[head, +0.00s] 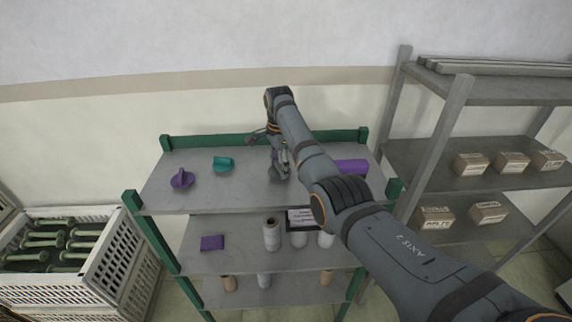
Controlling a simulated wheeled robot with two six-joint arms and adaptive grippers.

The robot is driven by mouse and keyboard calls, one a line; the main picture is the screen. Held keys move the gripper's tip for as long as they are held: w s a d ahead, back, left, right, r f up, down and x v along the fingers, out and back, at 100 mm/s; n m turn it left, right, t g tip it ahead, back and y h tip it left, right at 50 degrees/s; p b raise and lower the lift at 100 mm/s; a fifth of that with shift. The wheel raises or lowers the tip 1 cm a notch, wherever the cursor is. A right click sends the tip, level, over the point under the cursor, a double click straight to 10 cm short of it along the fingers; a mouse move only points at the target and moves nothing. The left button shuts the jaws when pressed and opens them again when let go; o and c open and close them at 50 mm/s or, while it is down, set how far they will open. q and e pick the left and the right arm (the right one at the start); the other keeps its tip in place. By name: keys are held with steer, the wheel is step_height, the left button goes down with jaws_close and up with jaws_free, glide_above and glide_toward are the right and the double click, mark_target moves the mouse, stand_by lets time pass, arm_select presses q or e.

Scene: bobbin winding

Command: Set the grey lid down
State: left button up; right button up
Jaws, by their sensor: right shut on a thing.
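My right gripper (281,160) reaches in over the top shelf of the green-framed rack and points down, close to the shelf surface. It is shut on the grey lid (278,173), which shows only as a small grey shape at the fingertips. The gripper and arm partly hide the lid, and I cannot tell whether it touches the shelf. My left gripper is not in view.
The top shelf (225,197) also bears a purple piece (181,179), a teal piece (223,164) and a purple block (351,166). Spools stand below. A crate (113,257) is at left, a grey rack (440,131) at right. The shelf's front middle is clear.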

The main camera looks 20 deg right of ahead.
mark_target(277, 172)
steer(key=o, duration=0.8)
steer(key=shift+s+d+f, duration=0.25)
steer(key=shift+s+f, duration=0.05)
steer(key=shift+f, duration=0.05)
steer(key=shift+c, duration=0.2)
steer(key=shift+o, duration=1.1)
steer(key=shift+s+a+r, duration=0.1)
steer(key=shift+a, duration=0.2)
steer(key=o, duration=0.4)
steer(key=shift+w+a, duration=0.3)
steer(key=shift+a, duration=0.35)
steer(key=shift+d, duration=0.35)
steer(key=shift+d+r, duration=0.1)
step_height(277, 172, up, 4)
steer(key=b, duration=0.3)
steer(key=shift+r, duration=0.1)
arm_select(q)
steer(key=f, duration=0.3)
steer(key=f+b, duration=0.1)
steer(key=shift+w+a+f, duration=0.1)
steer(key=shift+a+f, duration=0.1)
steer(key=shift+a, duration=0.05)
arm_select(e)
step_height(277, 172, up, 8)
steer(key=shift+s+f, duration=0.1)
steer(key=shift+s, duration=0.05)
